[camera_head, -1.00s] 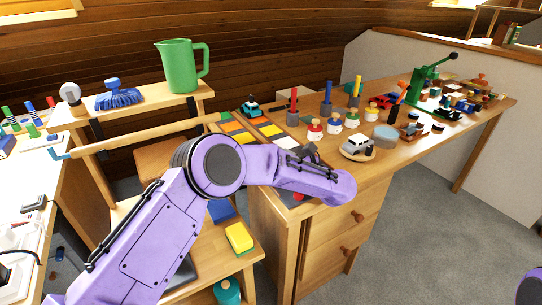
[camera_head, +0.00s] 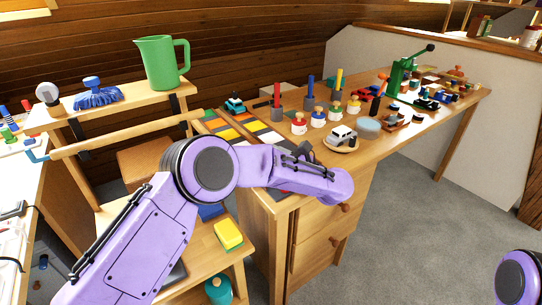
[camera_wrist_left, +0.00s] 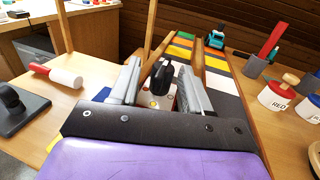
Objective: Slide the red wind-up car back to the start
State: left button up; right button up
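The striped track board (camera_head: 221,124), with yellow, orange, green, white and grey patches, lies on the wooden bench; it also shows in the left wrist view (camera_wrist_left: 226,84). A teal toy car (camera_head: 235,104) stands at its far end. A small red item (camera_head: 371,91), perhaps a car, sits farther back among the bench goods; I cannot tell if it is the red wind-up car. My left gripper (camera_wrist_left: 160,70) is over the track's near part, fingers apart. My right gripper is out of view.
Red, yellow and blue lidded pots (camera_head: 318,117) and upright coloured sticks stand right of the track. A white toy car (camera_head: 341,137) sits on a round wooden plate. A green jug (camera_head: 162,62) stands on a raised shelf at left. Grey floor is clear at right.

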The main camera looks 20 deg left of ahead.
pick_arm(q)
jog(key=b+v, duration=0.1)
jog(key=v, duration=0.9)
jog(key=shift+s+d, duration=0.1)
jog(key=shift+d, duration=0.2)
